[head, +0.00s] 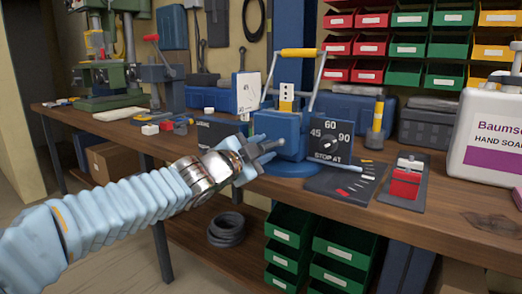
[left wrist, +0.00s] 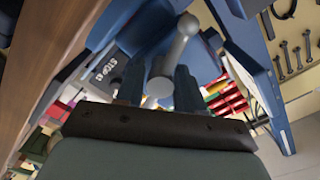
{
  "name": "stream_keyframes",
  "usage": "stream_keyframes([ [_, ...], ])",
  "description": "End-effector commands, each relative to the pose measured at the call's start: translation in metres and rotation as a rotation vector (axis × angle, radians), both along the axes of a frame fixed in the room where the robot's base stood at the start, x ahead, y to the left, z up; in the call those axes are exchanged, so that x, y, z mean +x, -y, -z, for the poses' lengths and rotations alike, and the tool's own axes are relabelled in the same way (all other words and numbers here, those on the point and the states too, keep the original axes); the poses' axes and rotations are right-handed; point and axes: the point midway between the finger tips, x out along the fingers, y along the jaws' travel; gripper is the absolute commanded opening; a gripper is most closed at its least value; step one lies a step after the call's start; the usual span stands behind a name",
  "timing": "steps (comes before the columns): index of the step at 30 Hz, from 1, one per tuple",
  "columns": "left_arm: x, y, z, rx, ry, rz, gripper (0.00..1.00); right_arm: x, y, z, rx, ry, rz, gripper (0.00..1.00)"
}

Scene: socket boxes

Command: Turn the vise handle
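The vise handle is a grey bar (head: 270,146) with a rounded knob, on the near side of the blue vise-like machine (head: 290,168) on the workbench. My left gripper (head: 251,152) is at the handle, its arm reaching in from the lower left. In the left wrist view the handle (left wrist: 177,52) runs up from between the two dark fingers to a ball end. The left gripper's fingers (left wrist: 160,92) stand apart on either side of the handle's lower round end. Whether they touch it is not clear. My right gripper is in neither view.
On the wooden bench (head: 470,205) a dial panel (head: 331,140) and a red-topped block (head: 407,178) are right of the handle. A soap bottle (head: 490,135) stands far right. Green bins (head: 340,245) are below. A green drill press (head: 105,75) is far left.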

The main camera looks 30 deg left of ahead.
Motion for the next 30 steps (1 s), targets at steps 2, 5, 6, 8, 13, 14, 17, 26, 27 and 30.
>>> stream_keyframes([
  [2,-0.0001,0.0001,0.0001,0.000,0.000,0.000,0.24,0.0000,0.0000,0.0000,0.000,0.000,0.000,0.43],
  [5,-0.0002,0.0000,0.0001,0.000,0.000,0.000,0.09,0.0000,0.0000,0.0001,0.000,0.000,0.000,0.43],
  [6,-0.0002,0.0000,0.0001,0.000,0.000,0.000,0.03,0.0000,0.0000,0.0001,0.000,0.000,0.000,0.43],
  [8,-0.0002,0.0000,0.0002,0.000,0.000,0.000,0.00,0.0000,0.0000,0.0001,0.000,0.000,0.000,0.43],
  [13,-0.0002,0.0001,0.0006,0.015,0.000,0.001,0.00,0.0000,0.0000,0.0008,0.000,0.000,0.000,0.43],
  [14,-0.0002,0.0001,0.0007,0.023,0.001,0.001,0.00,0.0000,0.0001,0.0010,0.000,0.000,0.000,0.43],
  [17,-0.0002,0.0001,0.0010,0.057,0.004,0.001,0.00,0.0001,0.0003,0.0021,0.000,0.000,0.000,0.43],
  [26,-0.0002,-0.0001,0.0014,0.248,0.018,0.000,0.00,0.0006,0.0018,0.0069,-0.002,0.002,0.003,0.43],
  [27,-0.0002,-0.0002,0.0014,0.275,0.020,0.000,0.00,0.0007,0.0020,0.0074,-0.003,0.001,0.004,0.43],
  [30,-0.0002,-0.0003,0.0013,0.340,0.025,0.000,0.00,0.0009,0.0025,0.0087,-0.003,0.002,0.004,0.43],
])
